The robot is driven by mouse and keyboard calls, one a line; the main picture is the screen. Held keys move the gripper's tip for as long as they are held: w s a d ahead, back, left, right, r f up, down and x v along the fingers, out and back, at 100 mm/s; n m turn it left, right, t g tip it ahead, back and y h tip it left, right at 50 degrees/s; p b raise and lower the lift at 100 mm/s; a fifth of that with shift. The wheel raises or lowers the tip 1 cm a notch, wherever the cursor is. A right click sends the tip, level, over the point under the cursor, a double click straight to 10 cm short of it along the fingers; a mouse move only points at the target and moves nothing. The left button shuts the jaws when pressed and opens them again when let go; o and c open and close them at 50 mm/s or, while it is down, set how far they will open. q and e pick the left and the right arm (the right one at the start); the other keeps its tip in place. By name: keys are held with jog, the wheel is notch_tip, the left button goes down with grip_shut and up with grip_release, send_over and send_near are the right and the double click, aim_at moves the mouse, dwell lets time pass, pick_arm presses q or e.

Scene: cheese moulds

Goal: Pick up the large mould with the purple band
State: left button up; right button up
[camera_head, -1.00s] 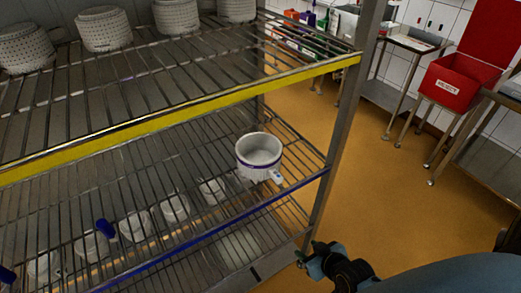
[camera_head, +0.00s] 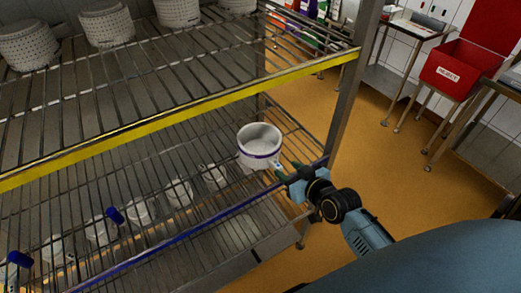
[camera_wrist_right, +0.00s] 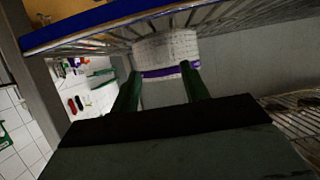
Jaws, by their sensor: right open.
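The large white mould with the purple band (camera_head: 259,143) stands upright on the blue-edged middle shelf (camera_head: 190,236), near its right end. A small pale tag shows low on its front side. My right gripper (camera_head: 280,170) is at the shelf's front edge, just in front and to the right of the mould, with its fingers pointing at it. In the right wrist view the mould (camera_wrist_right: 165,50) appears beyond and between the two green fingers (camera_wrist_right: 160,85), which are apart with nothing seen between them. Whether a finger touches the mould I cannot tell. My left gripper does not show.
The yellow-edged shelf (camera_head: 150,115) above carries several perforated white moulds. Several small white moulds (camera_head: 180,192) sit lower left. The rack's upright post (camera_head: 347,100) stands right of the mould. A red bin (camera_head: 455,70) and tables stand behind; orange floor is clear between.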

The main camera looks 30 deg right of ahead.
aim_at(278, 165)
jog(key=shift+a+x, duration=0.15)
jog(key=shift+x, duration=1.2)
jog(key=shift+a+x, duration=0.15)
jog(key=shift+x, duration=1.2)
jog(key=shift+r, duration=0.1)
jog(key=shift+c, duration=0.4)
grip_shut()
